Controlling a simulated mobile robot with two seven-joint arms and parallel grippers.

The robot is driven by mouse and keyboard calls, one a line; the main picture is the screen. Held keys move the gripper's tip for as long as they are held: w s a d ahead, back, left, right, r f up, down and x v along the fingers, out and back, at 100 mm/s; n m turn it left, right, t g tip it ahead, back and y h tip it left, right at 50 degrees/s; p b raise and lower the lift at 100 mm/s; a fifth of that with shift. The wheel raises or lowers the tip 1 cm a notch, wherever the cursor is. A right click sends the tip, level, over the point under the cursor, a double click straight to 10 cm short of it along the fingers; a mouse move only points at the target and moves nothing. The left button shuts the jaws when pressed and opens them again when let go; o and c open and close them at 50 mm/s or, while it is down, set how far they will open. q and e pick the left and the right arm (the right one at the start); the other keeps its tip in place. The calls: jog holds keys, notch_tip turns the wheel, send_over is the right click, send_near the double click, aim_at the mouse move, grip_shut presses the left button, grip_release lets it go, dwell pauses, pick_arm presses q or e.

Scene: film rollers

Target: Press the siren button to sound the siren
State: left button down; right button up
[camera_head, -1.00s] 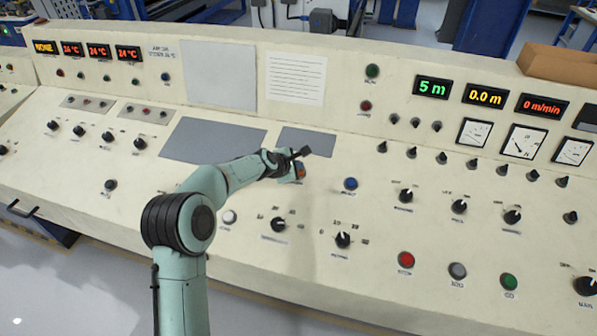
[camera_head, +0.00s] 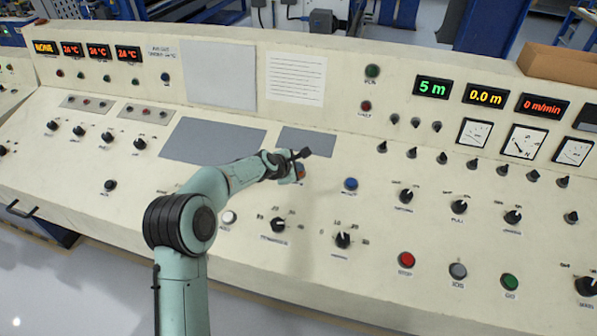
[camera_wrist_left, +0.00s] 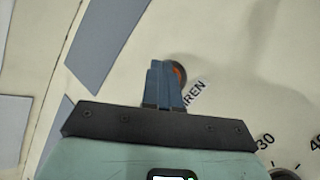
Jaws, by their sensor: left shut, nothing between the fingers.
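The siren button (camera_wrist_left: 180,73) is orange-red with a dark rim, and the label beside it in the left wrist view reads "REN" at its visible end. In the head view the orange button (camera_head: 300,171) shows just past my left gripper (camera_head: 297,166). My left gripper is shut and empty, and in the left wrist view its blue fingers (camera_wrist_left: 164,70) cover much of the button. The fingertips are at the button; I cannot tell whether they touch it or press it in. My right gripper is in neither view.
A blue button (camera_head: 351,184) sits to the right of the siren button, and a white button (camera_head: 229,217) and a black knob (camera_head: 278,225) lie nearer the front. Red (camera_head: 406,260), grey and green buttons line the front right. A grey panel (camera_head: 307,142) lies behind the gripper.

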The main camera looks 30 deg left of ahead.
pick_arm(q)
jog(key=shift+f, duration=0.1)
dwell(0.3)
jog(key=shift+s+r+p, duration=0.15)
jog(key=shift+r+p, duration=0.25)
jog(key=shift+r, duration=0.45)
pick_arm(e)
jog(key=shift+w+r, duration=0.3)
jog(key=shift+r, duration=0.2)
pick_arm(q)
jog(key=shift+r, duration=0.1)
jog(key=shift+s+r+p, duration=0.15)
jog(key=shift+r+p, duration=0.2)
jog(key=shift+r, duration=0.35)
jog(key=r, duration=0.1)
jog(key=r+p, duration=0.1)
jog(key=r, duration=0.1)
jog(key=shift+s+d+r+p, duration=0.1)
jog(key=shift+s+d+p, duration=0.05)
jog(key=shift+s+p, duration=0.2)
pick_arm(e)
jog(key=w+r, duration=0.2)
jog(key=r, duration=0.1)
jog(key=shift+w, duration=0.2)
pick_arm(q)
jog(key=shift+s, duration=0.1)
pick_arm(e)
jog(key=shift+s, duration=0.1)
